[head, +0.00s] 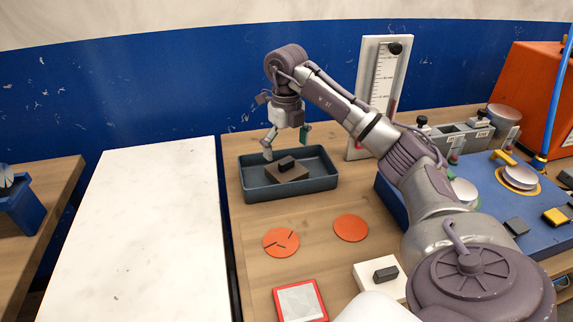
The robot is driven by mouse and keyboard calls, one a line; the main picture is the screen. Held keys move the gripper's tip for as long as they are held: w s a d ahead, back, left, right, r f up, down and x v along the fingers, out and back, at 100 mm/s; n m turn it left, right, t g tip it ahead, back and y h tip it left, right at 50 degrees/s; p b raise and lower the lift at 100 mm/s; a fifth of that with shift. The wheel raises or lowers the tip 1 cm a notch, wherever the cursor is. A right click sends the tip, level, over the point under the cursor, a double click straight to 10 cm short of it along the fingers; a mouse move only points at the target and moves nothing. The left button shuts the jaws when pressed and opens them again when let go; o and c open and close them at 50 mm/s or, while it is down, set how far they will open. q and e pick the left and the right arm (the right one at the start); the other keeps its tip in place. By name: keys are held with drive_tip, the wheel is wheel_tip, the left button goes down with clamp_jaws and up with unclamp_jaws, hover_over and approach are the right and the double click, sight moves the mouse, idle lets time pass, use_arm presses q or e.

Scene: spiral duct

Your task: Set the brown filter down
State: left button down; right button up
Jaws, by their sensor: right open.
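A brown filter (298,175) with a dark block-like grip (287,163) on top lies in the dark grey tray (315,187) on the wooden table. My right gripper (286,145) hangs above the tray, fingers pointing down and spread apart. It is open and empty, a little above the filter, with a gap visible between the fingers and the filter. My left gripper is not in the view.
Two orange discs (350,228) lie in front of the tray. A red-framed square (300,301) and a white block with a dark grip (364,271) are nearer. A white gauge board (369,62) stands behind. A blue fixture (490,215) is at right. The white tabletop (150,230) at left is bare.

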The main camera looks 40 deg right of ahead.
sight(286, 161)
wheel_tip(286, 161, up, 6)
drive_tip(key=shift+f+p, duration=0.25)
drive_tip(key=shift+p, duration=0.45)
drive_tip(key=shift+f, duration=0.1)
